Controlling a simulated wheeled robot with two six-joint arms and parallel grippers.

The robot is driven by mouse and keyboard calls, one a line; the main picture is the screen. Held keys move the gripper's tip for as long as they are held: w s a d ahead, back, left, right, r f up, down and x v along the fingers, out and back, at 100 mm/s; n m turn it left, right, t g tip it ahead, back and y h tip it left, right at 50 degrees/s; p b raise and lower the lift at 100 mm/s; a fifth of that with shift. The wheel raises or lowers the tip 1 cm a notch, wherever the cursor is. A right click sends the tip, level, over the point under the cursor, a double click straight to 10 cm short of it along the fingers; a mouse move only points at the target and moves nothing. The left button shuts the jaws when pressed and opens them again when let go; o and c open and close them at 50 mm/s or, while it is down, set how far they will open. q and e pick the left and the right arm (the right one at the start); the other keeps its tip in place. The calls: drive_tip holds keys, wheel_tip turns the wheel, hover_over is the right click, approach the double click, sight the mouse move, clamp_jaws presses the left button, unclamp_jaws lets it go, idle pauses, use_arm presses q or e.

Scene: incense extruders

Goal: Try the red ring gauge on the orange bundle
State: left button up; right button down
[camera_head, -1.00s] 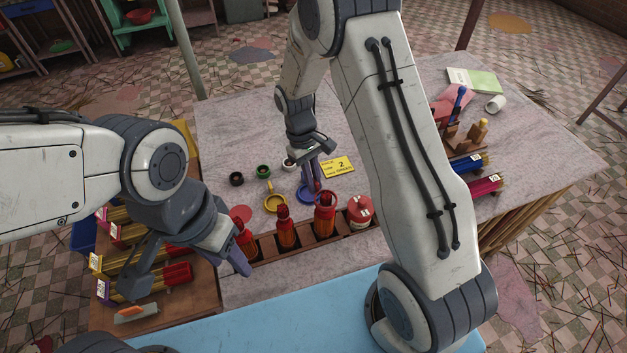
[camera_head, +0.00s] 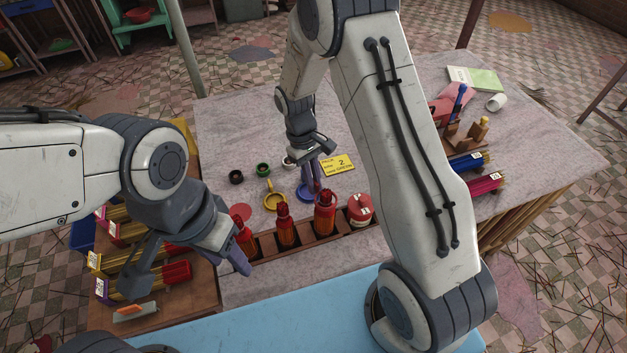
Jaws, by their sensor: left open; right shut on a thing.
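Three orange-red bundles stand upright in a dark wooden rack: a left one (camera_head: 245,238), a middle one (camera_head: 285,230) and a right one (camera_head: 325,215). Which one the task means I cannot tell. My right gripper (camera_head: 316,186) points down just behind the right bundle's top. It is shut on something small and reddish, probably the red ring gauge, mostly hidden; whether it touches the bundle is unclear. My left gripper (camera_head: 188,272) is open and empty, left of the rack, over the wooden side stand.
Black (camera_head: 236,177), green (camera_head: 263,169), yellow (camera_head: 272,201) and blue (camera_head: 304,194) ring gauges lie behind the rack. A yellow card (camera_head: 338,165) lies beside them. A red pot (camera_head: 360,209) stands right of the bundles. Coloured stick bundles (camera_head: 150,280) lie at left.

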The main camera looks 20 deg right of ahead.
drive_tip(key=shift+f+b, duration=1)
drive_tip(key=shift+f, duration=0.65)
drive_tip(key=shift+r, duration=0.1)
drive_tip(key=shift+r+p, duration=4.4)
drive_tip(key=shift+r, duration=0.85)
